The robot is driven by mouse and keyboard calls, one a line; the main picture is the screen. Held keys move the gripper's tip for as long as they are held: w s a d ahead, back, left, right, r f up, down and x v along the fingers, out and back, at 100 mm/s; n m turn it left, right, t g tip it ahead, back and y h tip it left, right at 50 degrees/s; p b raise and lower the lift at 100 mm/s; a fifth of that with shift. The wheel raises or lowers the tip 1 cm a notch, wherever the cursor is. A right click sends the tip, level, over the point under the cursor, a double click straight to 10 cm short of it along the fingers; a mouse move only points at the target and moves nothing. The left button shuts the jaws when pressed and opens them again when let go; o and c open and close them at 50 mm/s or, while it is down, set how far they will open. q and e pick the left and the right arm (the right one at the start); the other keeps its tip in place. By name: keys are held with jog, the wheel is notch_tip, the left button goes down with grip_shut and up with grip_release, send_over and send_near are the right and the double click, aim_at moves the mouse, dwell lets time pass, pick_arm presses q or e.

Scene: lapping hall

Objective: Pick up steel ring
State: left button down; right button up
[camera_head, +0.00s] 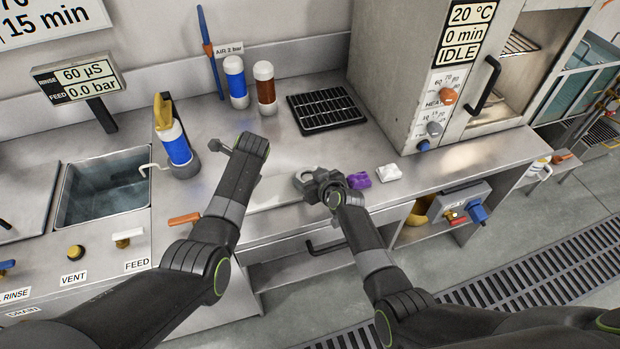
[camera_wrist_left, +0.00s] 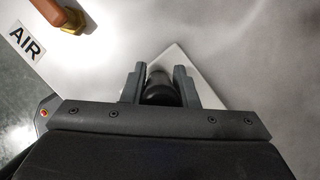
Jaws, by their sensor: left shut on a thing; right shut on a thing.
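The steel ring (camera_head: 306,178) is a small grey ring near the front of the steel bench in the head view. My right gripper (camera_head: 324,188) is shut on it, at its right side, and hides part of it. Whether the ring touches the bench I cannot tell. My left gripper (camera_wrist_left: 160,78) is shut on a dark rounded object (camera_wrist_left: 160,88) in the left wrist view, over a pale flat patch. In the head view my left wrist covers most of that gripper, and a small grey piece (camera_head: 219,145) sticks out to its left.
A purple piece (camera_head: 359,180) and a white piece (camera_head: 389,173) lie right of the ring. A black rack (camera_head: 326,111), a blue bottle (camera_head: 236,82) and a brown bottle (camera_head: 265,88) stand behind. An oven (camera_head: 430,60) bounds the right, a sink (camera_head: 115,185) the left.

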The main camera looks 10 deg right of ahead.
pick_arm(q)
jog(key=c, duration=1.1)
grip_release()
jog(key=shift+o, duration=0.2)
pick_arm(e)
notch_tip(320, 180, up, 10)
jog(key=shift+f, duration=0.2)
pick_arm(q)
jog(key=v, duration=1.2)
jog(key=shift+d+f, duration=0.15)
jog(key=shift+f, duration=0.05)
